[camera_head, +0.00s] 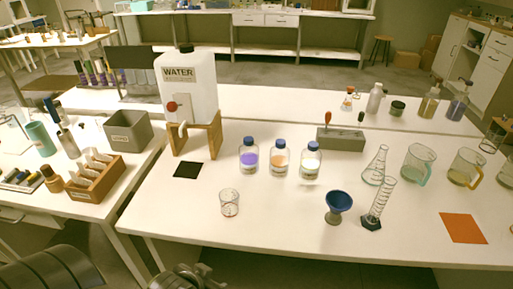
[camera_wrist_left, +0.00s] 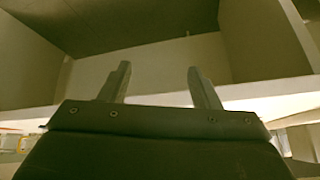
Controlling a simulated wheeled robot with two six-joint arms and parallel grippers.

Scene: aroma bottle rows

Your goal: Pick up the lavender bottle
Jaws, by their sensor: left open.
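The lavender bottle (camera_head: 248,157) is a clear bottle with a blue cap and purple contents. It stands upright on the white table, leftmost in a row of three. My left gripper (camera_head: 193,279) is at the bottom edge of the head view, in front of the table's near edge and well apart from the bottle. In the left wrist view, its two fingers (camera_wrist_left: 157,82) are spread with nothing between them. That view faces pale panels and a dark surface, and no bottle shows there. My right gripper is not in view.
An orange-filled bottle (camera_head: 280,158) and a pale-filled bottle (camera_head: 310,161) stand right of the lavender one. A beaker (camera_head: 229,203) is in front, and a water tank (camera_head: 187,88) on a wooden stand (camera_head: 196,140) is behind left. A blue funnel (camera_head: 339,203) stands front right. The table's front left is clear.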

